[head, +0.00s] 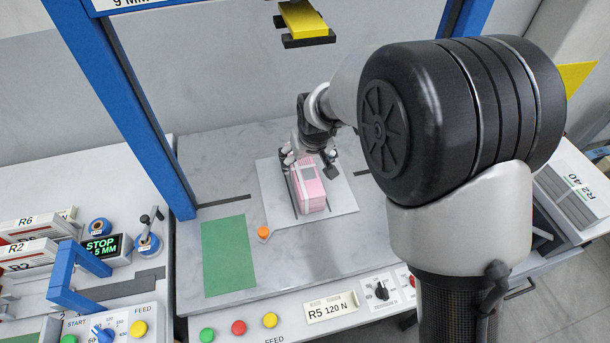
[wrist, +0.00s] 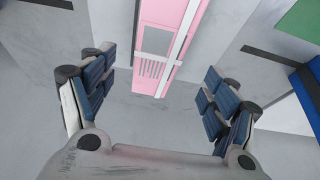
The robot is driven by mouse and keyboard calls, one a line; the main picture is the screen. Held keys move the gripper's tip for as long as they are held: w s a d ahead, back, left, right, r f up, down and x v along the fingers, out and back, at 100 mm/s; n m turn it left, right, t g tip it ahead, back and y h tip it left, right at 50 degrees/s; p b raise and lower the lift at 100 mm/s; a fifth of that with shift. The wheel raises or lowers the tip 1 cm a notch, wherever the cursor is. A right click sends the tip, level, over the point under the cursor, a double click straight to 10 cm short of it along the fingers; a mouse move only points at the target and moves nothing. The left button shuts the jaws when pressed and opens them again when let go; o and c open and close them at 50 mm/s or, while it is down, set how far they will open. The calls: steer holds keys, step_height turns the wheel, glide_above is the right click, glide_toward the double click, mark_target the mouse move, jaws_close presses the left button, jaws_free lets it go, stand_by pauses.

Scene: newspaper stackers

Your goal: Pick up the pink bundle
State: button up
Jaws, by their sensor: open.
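The pink bundle (head: 310,190) stands on a pale square plate (head: 335,200) in the middle of the work table. In the wrist view the pink bundle (wrist: 165,45) has a white strap along it and a label with dark bars. My gripper (head: 312,165) is at the bundle's far end in the head view, just above or beside it. In the wrist view my gripper (wrist: 158,95) is open, with its blue-padded fingers wide apart. The bundle's end lies between and beyond the fingers, and neither finger is seen touching it. The gripper partly hides the bundle's far end in the head view.
Blue posts (head: 130,110) flank the table, and a yellow block on a dark bracket (head: 303,20) hangs above. A green mat (head: 229,255) and an orange button (head: 263,233) lie left of the bundle. A control panel (head: 290,325) runs along the front.

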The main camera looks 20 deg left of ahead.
mark_target(304, 167)
steer(key=b+x, duration=0.2)
steer(key=x, duration=0.6)
steer(key=shift+w+f+b, duration=0.15)
steer(key=shift+w+b, duration=0.05)
steer(key=shift+b, duration=0.2)
steer(key=shift+c, duration=0.4)
jaws_close()
stand_by(0.4)
